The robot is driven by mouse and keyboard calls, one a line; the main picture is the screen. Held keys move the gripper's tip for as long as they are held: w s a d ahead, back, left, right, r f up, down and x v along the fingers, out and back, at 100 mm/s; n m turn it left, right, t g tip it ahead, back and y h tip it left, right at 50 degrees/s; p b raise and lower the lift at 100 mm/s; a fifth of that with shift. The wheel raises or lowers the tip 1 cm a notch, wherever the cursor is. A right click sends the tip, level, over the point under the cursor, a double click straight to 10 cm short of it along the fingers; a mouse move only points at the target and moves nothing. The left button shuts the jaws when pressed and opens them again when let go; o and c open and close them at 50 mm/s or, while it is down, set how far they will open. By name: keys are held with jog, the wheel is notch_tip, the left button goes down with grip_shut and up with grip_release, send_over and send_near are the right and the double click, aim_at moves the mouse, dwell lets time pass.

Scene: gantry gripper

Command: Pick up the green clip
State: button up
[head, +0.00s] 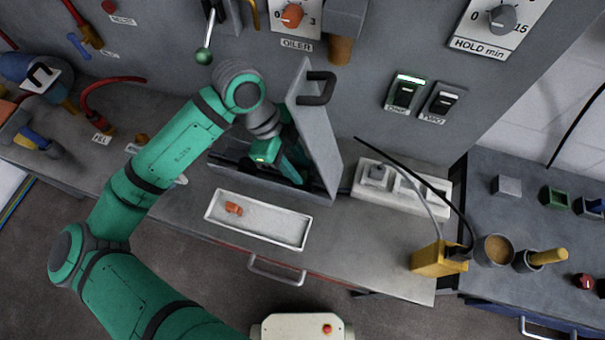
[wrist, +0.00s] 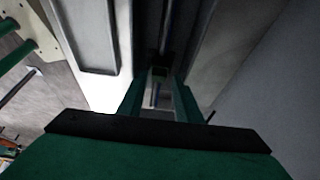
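My gripper (head: 293,172) reaches down into a grey bin with a raised lid (head: 318,140), which has a black handle. In the wrist view, the two green fingers of my gripper (wrist: 160,84) stand a little apart and point at a small dark block with a paler square face (wrist: 159,72). It is too dark to tell whether this block is the green clip, or whether the fingers touch it. I cannot make out the green clip for certain in either view. The lid and my arm hide much of the bin's inside.
A white tray (head: 270,228) holding a small orange piece (head: 233,208) lies in front of the bin. A white power strip (head: 425,193) and yellow block (head: 436,260) stand to the right. The lid stands close beside my gripper.

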aim_at(304, 175)
jog(key=shift+x, duration=1.9)
jog(key=shift+s+r, duration=0.1)
jog(key=shift+s, duration=0.05)
jog(key=c, duration=0.6)
jog(key=shift+c, duration=0.2)
jog(key=shift+r, duration=0.15)
